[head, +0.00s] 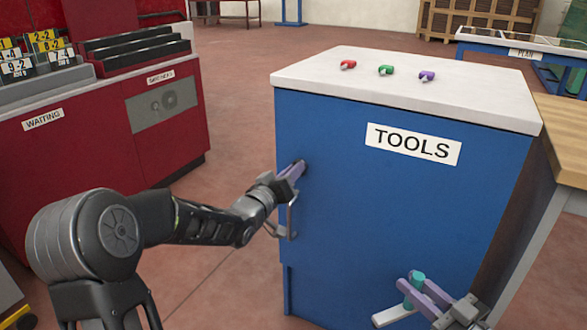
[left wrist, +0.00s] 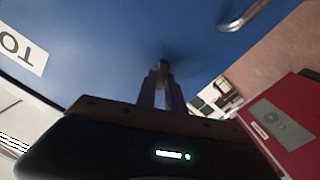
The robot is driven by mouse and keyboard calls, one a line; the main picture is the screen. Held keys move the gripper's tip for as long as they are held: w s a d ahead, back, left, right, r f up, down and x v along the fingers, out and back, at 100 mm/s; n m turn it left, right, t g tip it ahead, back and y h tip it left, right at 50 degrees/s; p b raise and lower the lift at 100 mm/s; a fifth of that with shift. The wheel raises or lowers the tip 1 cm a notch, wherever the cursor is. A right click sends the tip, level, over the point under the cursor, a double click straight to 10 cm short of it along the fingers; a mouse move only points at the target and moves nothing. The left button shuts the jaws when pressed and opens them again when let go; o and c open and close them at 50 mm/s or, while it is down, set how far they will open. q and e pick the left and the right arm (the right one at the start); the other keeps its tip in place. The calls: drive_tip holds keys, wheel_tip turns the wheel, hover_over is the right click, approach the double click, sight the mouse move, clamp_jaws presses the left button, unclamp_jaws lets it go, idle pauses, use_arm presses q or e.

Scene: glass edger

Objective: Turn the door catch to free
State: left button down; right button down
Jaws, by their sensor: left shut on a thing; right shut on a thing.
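The blue cabinet (head: 390,200) labelled TOOLS has its door closed, as far as I can see. My left gripper (head: 297,170) is at the left part of the door, above the metal handle (head: 291,215). In the left wrist view its purple fingers (left wrist: 163,85) are shut on the small dark door catch (left wrist: 164,66). The catch is mostly hidden, and I cannot tell its turn angle. My right gripper (head: 425,292) is low at the right in front of the cabinet, shut on a teal grip (head: 417,279). A pale grey bar (head: 392,316) shows beside that grip.
Red, green (head: 386,70) and purple small pieces lie on the white cabinet top (head: 300,75). A red machine (head: 100,140) stands at the left, with open floor between it and the cabinet. A wooden-topped bench (head: 565,130) adjoins at the right. The handle also shows in the left wrist view (left wrist: 243,18).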

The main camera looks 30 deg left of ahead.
sight(420, 272)
wheel_tip(420, 272, up, 3)
drive_tip(key=p, duration=0.2)
drive_tip(key=shift+p, duration=0.3)
use_arm(q)
drive_tip(key=n, duration=0.4)
drive_tip(key=n+p, duration=0.1)
drive_tip(key=n, duration=0.3)
drive_tip(key=n+p, duration=0.1)
drive_tip(key=n, duration=0.3)
drive_tip(key=shift+a+f, duration=0.1)
drive_tip(key=shift+f, duration=0.15)
use_arm(e)
wheel_tip(420, 272, up, 2)
drive_tip(key=shift+r, duration=0.2)
use_arm(q)
drive_tip(key=shift+n, duration=0.3)
drive_tip(key=c, duration=1.4)
unclamp_jaws()
drive_tip(key=shift+c, duration=0.2)
drive_tip(key=shift+s, duration=0.1)
use_arm(e)
drive_tip(key=shift+r+p, duration=0.75)
drive_tip(key=shift+p, duration=0.25)
use_arm(q)
drive_tip(key=s, duration=1.1)
drive_tip(key=shift+s, duration=0.4)
